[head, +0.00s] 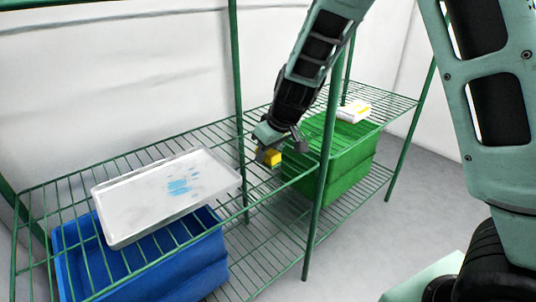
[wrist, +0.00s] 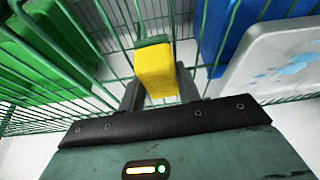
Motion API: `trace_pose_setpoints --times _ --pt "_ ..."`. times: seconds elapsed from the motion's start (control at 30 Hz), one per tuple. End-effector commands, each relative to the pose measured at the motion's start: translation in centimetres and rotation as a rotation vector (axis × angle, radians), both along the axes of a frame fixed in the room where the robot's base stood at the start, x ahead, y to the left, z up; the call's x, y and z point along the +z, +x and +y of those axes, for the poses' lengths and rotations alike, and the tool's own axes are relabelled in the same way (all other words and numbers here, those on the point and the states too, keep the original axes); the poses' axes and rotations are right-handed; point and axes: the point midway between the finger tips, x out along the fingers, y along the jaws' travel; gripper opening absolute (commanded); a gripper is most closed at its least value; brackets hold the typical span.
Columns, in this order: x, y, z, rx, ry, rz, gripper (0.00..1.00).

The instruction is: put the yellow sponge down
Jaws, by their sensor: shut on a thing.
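The yellow sponge (head: 272,157) is between the fingers of my gripper (head: 270,150), by the middle of the green wire shelf (head: 215,140). In the wrist view the yellow sponge (wrist: 155,72) stands out between the two dark fingers of my gripper (wrist: 158,92), which is shut on it. Shelf wires show close beyond the sponge. I cannot tell whether the sponge touches the shelf.
A white tray with blue smears (head: 165,200) lies on the shelf at left. A blue bin (head: 200,268) and a green bin (head: 350,150) stand on the lower level. A white and yellow item (head: 353,111) lies at the far right. A green post (head: 318,195) stands right of my gripper.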

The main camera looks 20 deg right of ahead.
Motion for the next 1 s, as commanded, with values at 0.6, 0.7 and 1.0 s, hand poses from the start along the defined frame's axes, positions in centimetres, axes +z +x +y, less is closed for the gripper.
trace_pose_setpoints --times 0.6,0.7,1.0 --pt "-0.2 0.0 0.0 0.001 0.000 -0.001 0.55" --pt "-0.2 0.0 0.0 0.001 0.000 -0.001 0.55" --pt "2.9 -0.9 -0.4 0.002 0.000 -0.003 0.55"
